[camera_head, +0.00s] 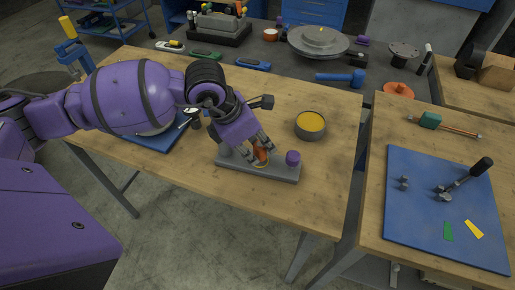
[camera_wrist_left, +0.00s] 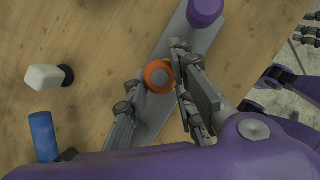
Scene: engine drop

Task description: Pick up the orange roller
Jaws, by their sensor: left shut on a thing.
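The orange roller (camera_head: 261,157) stands on a grey bar-shaped holder (camera_head: 285,173) on the wooden table. My left gripper (camera_head: 258,153) comes down over it from above, and its fingers hide part of the roller.
A purple roller (camera_head: 293,158) stands on the same holder, close to my left gripper. A round tin with yellow contents (camera_head: 310,124) stands behind it. A blue mat (camera_head: 440,225) with small tools lies on the right table. The table front is clear.

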